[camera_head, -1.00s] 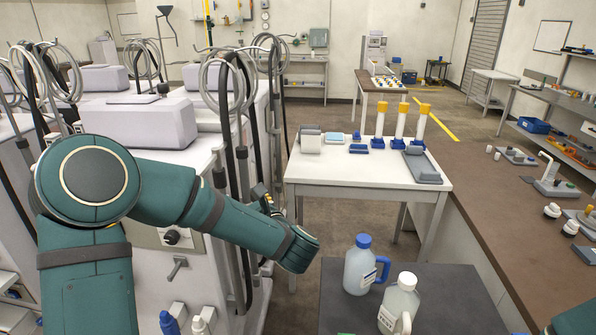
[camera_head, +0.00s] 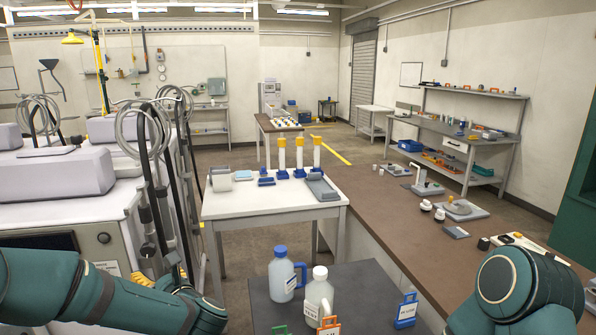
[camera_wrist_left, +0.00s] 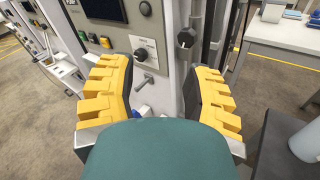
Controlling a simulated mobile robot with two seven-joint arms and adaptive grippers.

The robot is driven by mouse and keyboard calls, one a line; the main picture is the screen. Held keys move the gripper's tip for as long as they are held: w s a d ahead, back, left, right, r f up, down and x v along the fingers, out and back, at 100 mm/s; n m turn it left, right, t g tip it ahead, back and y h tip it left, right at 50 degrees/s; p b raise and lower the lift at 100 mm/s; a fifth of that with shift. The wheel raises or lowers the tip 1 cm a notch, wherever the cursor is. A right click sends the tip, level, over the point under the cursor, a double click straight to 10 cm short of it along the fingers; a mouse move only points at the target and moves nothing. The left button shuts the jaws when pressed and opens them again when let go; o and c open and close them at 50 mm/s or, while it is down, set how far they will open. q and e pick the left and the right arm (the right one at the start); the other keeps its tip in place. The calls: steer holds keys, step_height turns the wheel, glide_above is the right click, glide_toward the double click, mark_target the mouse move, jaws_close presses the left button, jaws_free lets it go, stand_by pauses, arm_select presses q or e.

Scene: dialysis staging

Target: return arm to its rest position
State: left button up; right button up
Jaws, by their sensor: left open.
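My left arm (camera_head: 100,300) comes in low from the left in the head view. My left gripper (camera_head: 165,275) is partly hidden behind its own arm, with yellow finger pads showing. In the left wrist view the gripper (camera_wrist_left: 162,95) is open, its two yellow-padded fingers wide apart with nothing between them. Beyond them is the front of a white machine (camera_wrist_left: 158,60) with a black knob (camera_wrist_left: 145,8) and a lever. My right arm (camera_head: 525,290) shows at the lower right of the head view; its gripper is out of view.
A dark stand (camera_head: 262,313) holds a blue-capped jug (camera_head: 283,277), a white-capped bottle (camera_head: 318,298) and tagged clips. A white table (camera_head: 230,205) with yellow-topped cylinders stands behind. A brown counter (camera_head: 400,230) runs along the right. Machines with hoses crowd the left.

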arm_select(q)
steer(key=w+d+f+m+t+h, duration=0.1)
steer(key=w+d+f+m+h, duration=0.3)
steer(key=f+m, duration=0.3)
steer(key=s+d+f+m+g+h, duration=0.1)
steer(key=s+d+f+m+h, duration=0.1)
steer(key=d+f+m+h, duration=0.4)
steer(key=s+d+f+m+g+h, duration=0.1)
steer(key=s+d+f+m+h, duration=0.2)
steer(key=f+m, duration=0.65)
steer(key=s+d+f+m+g+h, duration=0.2)
steer(key=s+d+f+m+g, duration=0.1)
steer(key=s+m, duration=0.6)
steer(key=s+d+f+m+g+h, duration=0.1)
steer(key=s+d+f+m+g, duration=0.3)
steer(key=s+f+m, duration=0.4)
steer(key=shift+s+d+f+m+g+h, duration=0.2)
steer(key=shift+s+m+g+h, duration=0.2)
steer(key=shift+s+m+g, duration=0.35)
